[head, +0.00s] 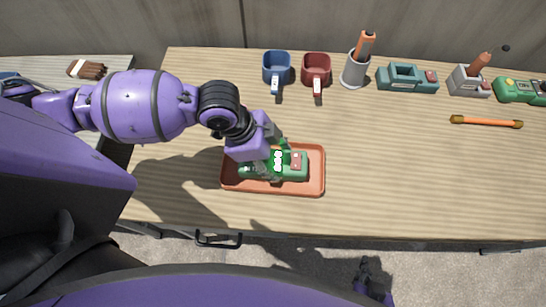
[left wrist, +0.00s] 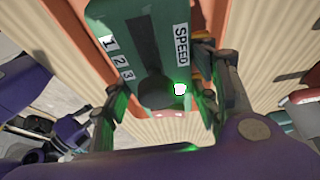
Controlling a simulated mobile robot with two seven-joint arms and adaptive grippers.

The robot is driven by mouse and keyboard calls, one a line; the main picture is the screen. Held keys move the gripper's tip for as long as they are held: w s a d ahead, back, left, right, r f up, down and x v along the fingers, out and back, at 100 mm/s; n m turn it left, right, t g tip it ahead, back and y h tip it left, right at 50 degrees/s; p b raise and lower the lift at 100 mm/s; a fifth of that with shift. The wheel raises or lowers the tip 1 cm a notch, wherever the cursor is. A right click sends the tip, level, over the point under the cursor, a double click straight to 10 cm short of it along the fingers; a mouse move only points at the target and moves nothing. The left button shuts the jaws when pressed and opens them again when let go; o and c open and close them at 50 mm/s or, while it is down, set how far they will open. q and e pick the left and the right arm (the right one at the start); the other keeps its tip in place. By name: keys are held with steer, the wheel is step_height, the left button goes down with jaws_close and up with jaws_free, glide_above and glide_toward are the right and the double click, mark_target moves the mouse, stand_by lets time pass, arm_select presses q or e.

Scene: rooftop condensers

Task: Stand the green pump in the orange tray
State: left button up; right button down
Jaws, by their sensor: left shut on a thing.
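The green pump (head: 300,174) is within the outline of the orange tray (head: 322,172) in the head view, its long side along the tray. My left gripper (head: 277,158) is shut on the pump from above. In the left wrist view the pump (left wrist: 170,65), with a SPEED label and numbers, sits between the fingers (left wrist: 158,105). The tray's orange rim (left wrist: 222,22) shows behind it. I cannot tell whether the pump touches the tray floor. My right gripper (head: 371,275) is low, off the table's front edge, its fingers too small to read.
Along the back of the wooden table (head: 420,180) stand a blue mug (head: 276,66), a red mug (head: 316,66), a grey cup (head: 354,72) with an orange-handled tool, a teal device (head: 400,78), a grey device (head: 466,82) and another green device (head: 515,90). An orange rod (head: 486,122) lies in front.

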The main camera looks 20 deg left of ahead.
arm_select(q)
steer(key=o, duration=1.7)
steer(key=shift+f, duration=0.1)
steer(key=p+v, duration=0.1)
steer(key=v, duration=1.1)
steer(key=shift+s, duration=0.1)
